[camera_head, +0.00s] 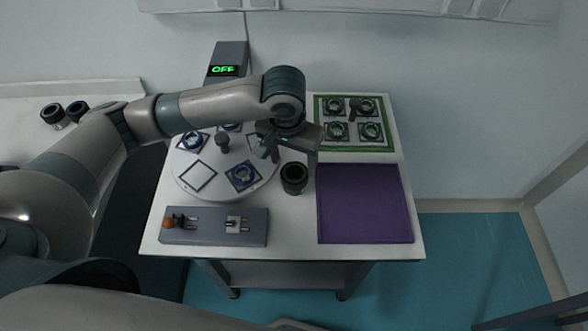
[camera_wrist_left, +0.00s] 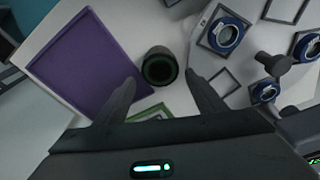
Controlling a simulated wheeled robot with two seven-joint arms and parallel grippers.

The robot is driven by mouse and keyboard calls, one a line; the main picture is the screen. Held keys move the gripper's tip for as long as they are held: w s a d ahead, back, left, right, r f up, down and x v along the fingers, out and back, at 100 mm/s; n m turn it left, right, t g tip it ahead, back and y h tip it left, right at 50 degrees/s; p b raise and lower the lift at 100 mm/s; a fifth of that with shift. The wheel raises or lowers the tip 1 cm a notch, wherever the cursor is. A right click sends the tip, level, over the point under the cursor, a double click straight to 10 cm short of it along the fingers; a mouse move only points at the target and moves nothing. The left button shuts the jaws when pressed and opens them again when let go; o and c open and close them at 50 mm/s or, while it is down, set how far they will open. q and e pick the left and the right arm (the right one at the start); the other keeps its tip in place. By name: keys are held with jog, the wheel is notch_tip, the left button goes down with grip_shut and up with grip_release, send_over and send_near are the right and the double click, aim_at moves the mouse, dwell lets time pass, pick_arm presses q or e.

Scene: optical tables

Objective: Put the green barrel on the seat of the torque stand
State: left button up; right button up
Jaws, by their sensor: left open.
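The green barrel (camera_head: 294,178), a dark short cylinder with a greenish rim, stands upright on the white table between the round plate and the purple mat. My left gripper (camera_head: 293,158) is open above and just behind it. In the left wrist view the barrel (camera_wrist_left: 159,67) shows just beyond and between the open fingertips (camera_wrist_left: 161,84), with nothing held. A grey box with a green OFF display (camera_head: 224,70) stands at the back. I cannot tell whether it is the torque stand, and no seat shows clearly. My right gripper is not in view.
A white round plate (camera_head: 210,203) carries square frames, blue rings and a dark-knobbed post. A purple mat (camera_head: 365,204) lies empty at right. A green-edged tray (camera_head: 318,106) holds several green rings. A grey fixture board (camera_head: 212,238) lies in front. Two dark barrels (camera_head: 64,112) stand on another table.

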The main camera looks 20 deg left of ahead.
pick_arm(q)
jog(key=shift+s+r+b, duration=0.2)
jog(key=shift+s+r, duration=0.05)
jog(key=shift+r, duration=1.1)
jog(key=shift+s+r+b, duration=0.2)
jog(key=shift+r, duration=1.15)
